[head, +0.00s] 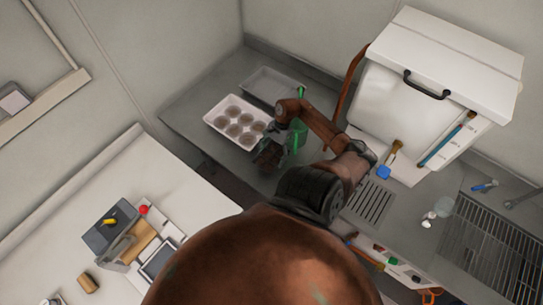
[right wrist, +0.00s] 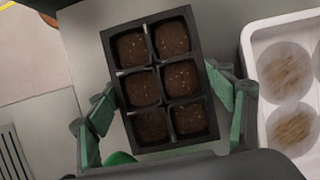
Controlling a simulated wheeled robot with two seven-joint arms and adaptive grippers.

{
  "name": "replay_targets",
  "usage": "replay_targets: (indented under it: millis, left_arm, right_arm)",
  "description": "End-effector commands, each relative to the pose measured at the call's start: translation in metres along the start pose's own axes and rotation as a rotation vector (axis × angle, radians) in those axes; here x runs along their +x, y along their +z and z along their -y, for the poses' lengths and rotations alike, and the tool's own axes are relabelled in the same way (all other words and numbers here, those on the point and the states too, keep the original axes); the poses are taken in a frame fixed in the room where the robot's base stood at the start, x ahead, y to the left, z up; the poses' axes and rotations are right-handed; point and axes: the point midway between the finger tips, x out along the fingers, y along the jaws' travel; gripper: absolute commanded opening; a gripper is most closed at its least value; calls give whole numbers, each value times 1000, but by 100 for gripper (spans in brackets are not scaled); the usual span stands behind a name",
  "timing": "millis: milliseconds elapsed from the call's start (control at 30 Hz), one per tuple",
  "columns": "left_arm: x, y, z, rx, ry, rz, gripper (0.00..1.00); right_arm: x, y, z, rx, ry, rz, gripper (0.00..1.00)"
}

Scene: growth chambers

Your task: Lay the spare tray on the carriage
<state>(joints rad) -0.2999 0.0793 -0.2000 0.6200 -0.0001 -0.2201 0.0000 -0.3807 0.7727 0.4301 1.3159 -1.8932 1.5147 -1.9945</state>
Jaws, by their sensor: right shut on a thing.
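My right gripper (head: 270,153) hangs over the grey bench, just below and right of the white tray. In the right wrist view, its green fingers (right wrist: 165,95) are shut on a black tray (right wrist: 154,72) from both sides. This tray has six cells filled with dark soil and looks slightly turned. I take it as the spare tray; in the head view I cannot make it out clearly at the gripper. Whether it touches the surface beneath is unclear. I cannot identify the carriage with certainty. My left gripper is not in view.
A white tray (head: 210,117) with several round brown-centred wells lies beside the gripper; it also shows in the right wrist view (right wrist: 252,45). A grey shallow tray (head: 271,84) lies behind. A white lidded box (head: 405,105) stands right. A slotted grille (head: 370,203) lies nearer.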

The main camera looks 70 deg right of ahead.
Motion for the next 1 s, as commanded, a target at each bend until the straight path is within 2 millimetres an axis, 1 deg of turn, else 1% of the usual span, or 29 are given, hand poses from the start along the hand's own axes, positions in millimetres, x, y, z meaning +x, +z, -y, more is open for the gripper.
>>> replay_targets:
  millis: [67, 100, 300, 567, 667, 700, 767, 1000]
  left_arm:
    - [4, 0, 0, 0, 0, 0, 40]
    - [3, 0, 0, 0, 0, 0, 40]
    - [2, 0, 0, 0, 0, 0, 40]
    - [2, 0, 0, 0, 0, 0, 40]
    - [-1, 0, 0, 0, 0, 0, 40]
    - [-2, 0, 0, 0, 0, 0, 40]
    - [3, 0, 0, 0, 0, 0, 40]
    - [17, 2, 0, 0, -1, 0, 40]
  right_arm:
    - [3, -2, 0, -1, 0, -1, 41]
    - [2, -1, 0, 0, 1, -1, 77]
    - [1, -1, 0, 0, 0, -1, 91]
    - [1, -1, 0, 0, 0, 0, 92]
    - [-1, 1, 0, 0, 0, 1, 92]
    - [-4, 1, 0, 0, -1, 0, 92]
    - [-11, -2, 0, -1, 0, -5, 92]
    - [-50, -2, -1, -1, 3, -4, 92]
